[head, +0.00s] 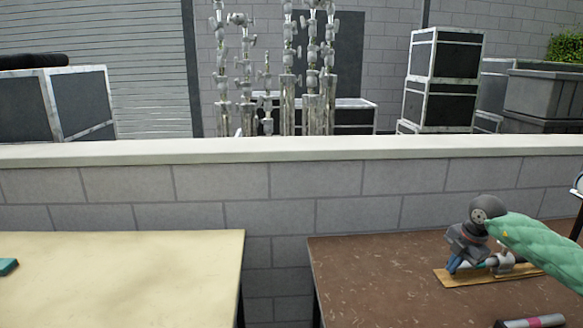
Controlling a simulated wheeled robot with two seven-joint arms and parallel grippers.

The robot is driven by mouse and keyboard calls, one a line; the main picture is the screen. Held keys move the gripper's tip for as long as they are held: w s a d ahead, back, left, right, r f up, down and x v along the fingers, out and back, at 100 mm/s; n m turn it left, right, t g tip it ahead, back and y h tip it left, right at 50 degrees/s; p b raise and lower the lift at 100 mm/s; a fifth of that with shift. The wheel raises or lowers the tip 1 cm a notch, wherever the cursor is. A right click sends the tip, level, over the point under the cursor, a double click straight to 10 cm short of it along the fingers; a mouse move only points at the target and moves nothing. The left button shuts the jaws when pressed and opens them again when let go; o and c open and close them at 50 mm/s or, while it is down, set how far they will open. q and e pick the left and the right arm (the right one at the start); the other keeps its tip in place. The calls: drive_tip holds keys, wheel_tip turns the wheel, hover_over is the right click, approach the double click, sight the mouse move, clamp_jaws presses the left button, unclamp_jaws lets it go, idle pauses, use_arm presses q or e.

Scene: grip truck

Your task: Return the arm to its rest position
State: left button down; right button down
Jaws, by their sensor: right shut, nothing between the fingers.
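My right arm, in a green padded sleeve, comes in from the right edge in the head view. My right gripper (453,267) points down over the brown table (370,275), near the left end of a wooden board (460,278). It is shut with nothing between its fingers. A silvery metal fitting (503,264) is on the board just right of the gripper; my arm partly hides it. I cannot tell whether the fingertips touch the board. My left gripper is not in view.
A cream table (120,275) stands at left, with a teal object (8,266) at its edge. A gap separates the tables. A grey and pink tool (531,321) lies at the brown table's front. A block wall (300,190) runs behind; cases (443,80) and metal stands (313,85) stand beyond.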

drive_tip(key=w+a+r+n+t+y, duration=0.3)
drive_tip(key=w+a+r+y, duration=0.1)
drive_tip(key=a+r, duration=0.2)
drive_tip(key=w+a+r+n+t+y, duration=0.3)
drive_tip(key=a+r+t+y, duration=0.1)
drive_tip(key=a+r, duration=0.2)
wheel_tip(320, 180, up, 22)
drive_tip(key=s+a+m+t+h, duration=0.15)
drive_tip(key=m+t, duration=0.55)
drive_tip(key=t, duration=0.7)
drive_tip(key=s+a+f+m+g+h, duration=0.2)
drive_tip(key=s+f+m+g+h, duration=0.25)
drive_tip(key=f, duration=0.55)
drive_tip(key=s+a+f+m+g+h, duration=0.1)
drive_tip(key=s+f+m+g+h, duration=0.4)
drive_tip(key=f, duration=0.6)
drive_tip(key=s+a+f+m+g+h, duration=0.2)
drive_tip(key=s+f+m, duration=0.2)
drive_tip(key=f+m, duration=0.45)
drive_tip(key=s+a+f+g+y, duration=0.2)
drive_tip(key=s+a+f+g, duration=0.3)
drive_tip(key=s+f, duration=1.1)
drive_tip(key=s+a+f+m+g+y, duration=0.1)
drive_tip(key=s+a+f+g+y, duration=0.2)
drive_tip(key=s+f, duration=1.3)
drive_tip(key=s+a+g, duration=0.2)
drive_tip(key=s+a, duration=0.2)
drive_tip(key=s, duration=0.2)
drive_tip(key=shift+a+f+m, duration=0.25)
drive_tip(key=shift+m, duration=0.05)
